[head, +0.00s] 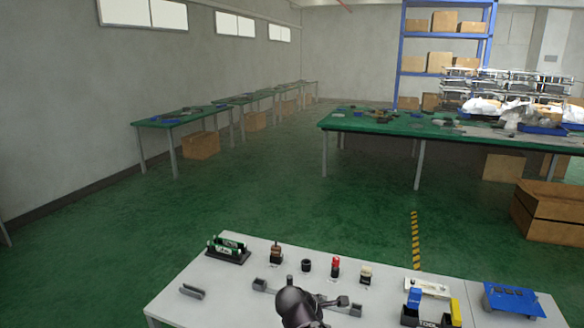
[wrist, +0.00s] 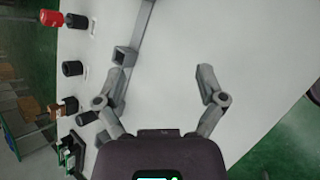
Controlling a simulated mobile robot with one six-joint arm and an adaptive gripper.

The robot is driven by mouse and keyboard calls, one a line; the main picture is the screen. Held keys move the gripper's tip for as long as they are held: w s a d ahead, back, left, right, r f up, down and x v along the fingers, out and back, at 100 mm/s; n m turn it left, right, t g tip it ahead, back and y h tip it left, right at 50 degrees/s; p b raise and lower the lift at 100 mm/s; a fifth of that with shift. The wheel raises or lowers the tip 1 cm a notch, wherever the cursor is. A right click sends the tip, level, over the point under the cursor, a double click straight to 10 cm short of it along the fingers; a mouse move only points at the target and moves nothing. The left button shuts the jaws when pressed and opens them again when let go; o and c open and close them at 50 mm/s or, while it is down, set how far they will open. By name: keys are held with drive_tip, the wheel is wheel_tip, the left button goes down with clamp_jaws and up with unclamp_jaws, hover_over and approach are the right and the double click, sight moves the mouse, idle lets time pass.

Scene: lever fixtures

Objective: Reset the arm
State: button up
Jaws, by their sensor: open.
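My gripper (wrist: 160,78) is open and empty in the wrist view, its two grey fingers spread wide over the white table (wrist: 180,40). In the head view my dark wrist and gripper (head: 340,301) are low over the front middle of the table. A long grey bar fixture (wrist: 140,30) with raised blocks lies beside the left finger in the wrist view; I cannot tell whether they touch. In the head view the bar (head: 272,289) is partly hidden behind my wrist.
A row behind the bar holds a green-and-black rack (head: 228,250), a brown-topped piece (head: 276,254), a black cylinder (head: 306,266), a red-topped piece (head: 336,266) and another small piece (head: 365,275). A tool box (head: 430,312) and blue tray (head: 513,300) stand right.

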drive_tip(key=s+d+m+g, duration=0.1)
drive_tip(key=m, duration=0.1)
drive_tip(key=s+d+m+y+p, duration=0.1)
drive_tip(key=d+m, duration=0.1)
drive_tip(key=s+d+m+g, duration=0.1)
drive_tip(key=m, duration=0.1)
drive_tip(key=shift+d+f+m+g+y+p, duration=0.15)
drive_tip(key=shift+f+m+g+y+p, duration=0.15)
drive_tip(key=shift+p, duration=0.1)
drive_tip(key=s+d+m+y, duration=0.1)
drive_tip(key=m, duration=0.1)
drive_tip(key=s+d+m+g+y+p, duration=0.1)
drive_tip(key=m, duration=0.2)
drive_tip(key=s+d+m+g+p, duration=0.1)
drive_tip(key=m, duration=0.1)
drive_tip(key=shift+s+r+y, duration=0.15)
drive_tip(key=shift+s+y, duration=0.1)
drive_tip(key=shift+y, duration=0.15)
drive_tip(key=m, duration=0.1)
drive_tip(key=s+m+y, duration=0.1)
drive_tip(key=m+g+p, duration=0.1)
drive_tip(key=m, duration=0.1)
drive_tip(key=shift+s+d+r+y, duration=0.25)
drive_tip(key=shift+s+d+y, duration=0.05)
drive_tip(key=shift+d+y, duration=0.1)
